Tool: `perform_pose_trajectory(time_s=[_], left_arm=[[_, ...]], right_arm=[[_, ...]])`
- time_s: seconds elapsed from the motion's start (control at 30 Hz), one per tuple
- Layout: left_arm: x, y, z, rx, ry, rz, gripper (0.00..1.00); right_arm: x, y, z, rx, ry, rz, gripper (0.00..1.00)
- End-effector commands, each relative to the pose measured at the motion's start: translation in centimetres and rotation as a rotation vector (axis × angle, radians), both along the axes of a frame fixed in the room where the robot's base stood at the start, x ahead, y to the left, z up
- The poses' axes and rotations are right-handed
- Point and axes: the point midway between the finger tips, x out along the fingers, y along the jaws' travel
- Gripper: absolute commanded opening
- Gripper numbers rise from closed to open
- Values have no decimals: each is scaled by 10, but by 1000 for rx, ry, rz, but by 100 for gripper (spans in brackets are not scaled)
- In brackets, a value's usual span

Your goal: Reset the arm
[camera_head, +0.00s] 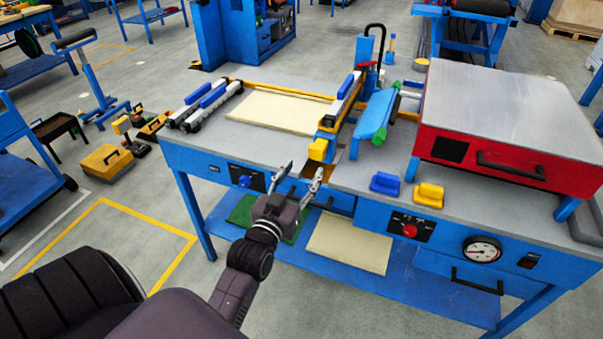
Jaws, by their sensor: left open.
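My left gripper (299,178) is open and empty. It is in front of the front edge of the blue workbench (265,88), near a drawer and a control panel with a blue knob (244,181). My left arm reaches up to it from the lower left of the picture. My right gripper does not show.
A cream panel (275,111) lies on the bench beside a blue and yellow clamp rail (335,118). A red box with a grey lid (505,110) stands at the right. Blue and yellow blocks (428,194) sit near the front edge. A yellow toolbox (107,162) is on the floor.

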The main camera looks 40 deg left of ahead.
Motion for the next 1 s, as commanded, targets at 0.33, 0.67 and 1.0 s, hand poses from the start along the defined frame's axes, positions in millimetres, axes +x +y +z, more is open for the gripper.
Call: perform_pose_trajectory(time_s=[0.33,0.67,1.0], left_arm=[[1,0,-2,-1,3,-1,49],[-4,-40,-159,-55,281,-77,49],[-108,-107,-389,-86,739,-198,49]], right_arm=[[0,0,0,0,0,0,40],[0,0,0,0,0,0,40],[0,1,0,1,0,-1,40]])
